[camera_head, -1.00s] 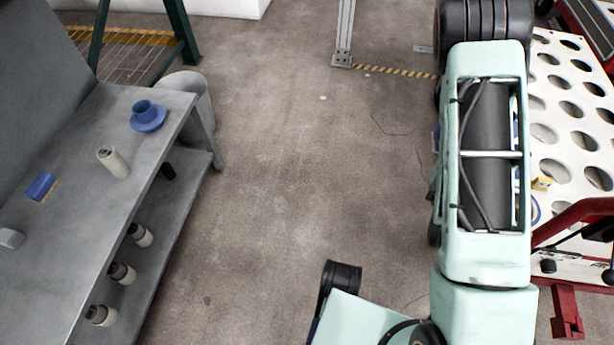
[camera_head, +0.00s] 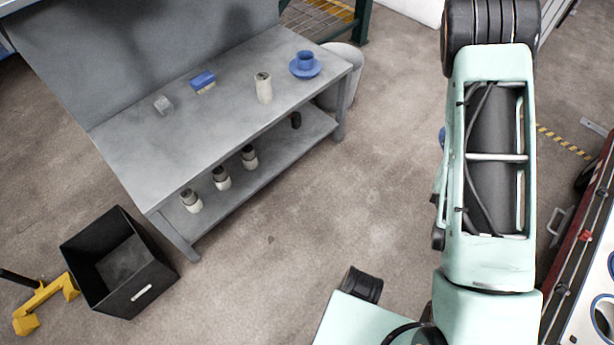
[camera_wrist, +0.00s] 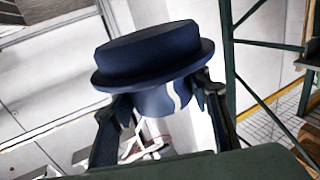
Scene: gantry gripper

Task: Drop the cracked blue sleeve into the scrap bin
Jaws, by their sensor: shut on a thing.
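In the wrist view, my gripper (camera_wrist: 163,102) is shut on a dark blue flanged sleeve (camera_wrist: 155,52). A pale jagged mark like a crack runs down the sleeve's narrow part between the fingers. In the head view my arm hides the gripper and most of what it holds; only a bit of blue shows at the arm's left edge. An open black bin (camera_head: 152,268), which looks like the scrap bin, stands on the floor at lower left, far from my arm. It looks empty. Another blue flanged sleeve (camera_head: 305,68) stands on the grey workbench.
The grey workbench (camera_head: 140,150) also holds a pale cylinder (camera_head: 264,90), a blue block (camera_head: 202,81) and a small grey block (camera_head: 163,104). Several cylinders stand on its lower shelf. A yellow pallet-jack-like thing (camera_head: 40,303) is left of the bin. Floor between bench and arm is clear.

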